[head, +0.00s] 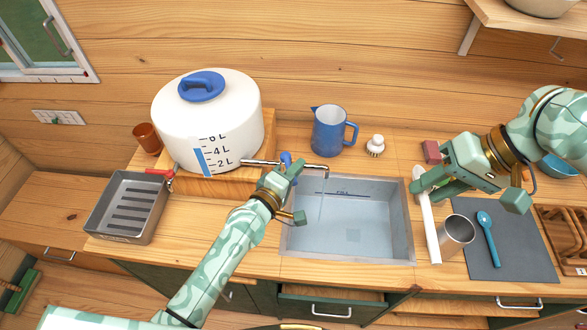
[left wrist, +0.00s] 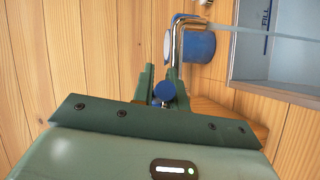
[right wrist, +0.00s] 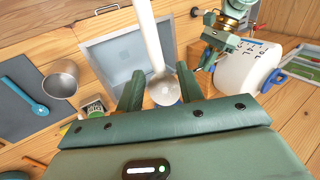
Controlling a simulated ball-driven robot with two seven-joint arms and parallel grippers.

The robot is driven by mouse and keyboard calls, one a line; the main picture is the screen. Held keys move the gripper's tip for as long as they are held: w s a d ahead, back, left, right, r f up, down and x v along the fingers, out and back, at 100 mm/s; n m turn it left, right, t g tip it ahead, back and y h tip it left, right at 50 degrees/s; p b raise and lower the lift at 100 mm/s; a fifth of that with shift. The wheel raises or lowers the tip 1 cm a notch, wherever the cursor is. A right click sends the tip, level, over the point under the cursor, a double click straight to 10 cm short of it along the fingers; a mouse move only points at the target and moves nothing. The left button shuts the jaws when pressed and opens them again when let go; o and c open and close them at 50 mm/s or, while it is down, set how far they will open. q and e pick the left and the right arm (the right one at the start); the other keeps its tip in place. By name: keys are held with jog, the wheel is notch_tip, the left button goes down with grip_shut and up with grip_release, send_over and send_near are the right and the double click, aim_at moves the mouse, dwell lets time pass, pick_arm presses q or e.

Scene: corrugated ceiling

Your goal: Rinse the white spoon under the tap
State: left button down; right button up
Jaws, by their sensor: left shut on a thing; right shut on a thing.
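The white spoon (head: 429,225) has a long handle. My right gripper (head: 425,182) is shut on it near its far end. The spoon is beside the sink's right rim, apart from the water, and its handle points towards me; it also shows in the right wrist view (right wrist: 148,35). The tap (head: 308,166) comes from the white water tank (head: 205,120), and a thin stream falls from it into the sink (head: 375,258). My left gripper (head: 286,176) is shut on the tap's blue knob (left wrist: 164,91), left of the spout. The fingers partly hide the knob.
A metal cup (head: 457,231) stands close to the spoon's right. A grey mat (head: 510,255) holds a blue spoon (head: 488,235). A slotted grey tray (head: 112,229) is at left. The sink is open above.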

pick_arm(q)
jog(key=shift+s+a+f, duration=0.15)
jog(key=shift+s+f, duration=0.05)
jog(key=shift+f, duration=0.25)
jog(key=c, duration=1.6)
grip_release()
jog(key=shift+o, duration=1)
jog(key=shift+s+d+r, duration=0.1)
jog(key=shift+d+r, duration=0.05)
jog(key=shift+d, duration=0.05)
jog(key=v, duration=1.2)
jog(key=shift+p, duration=0.35)
jog(key=shift+a, duration=0.1)
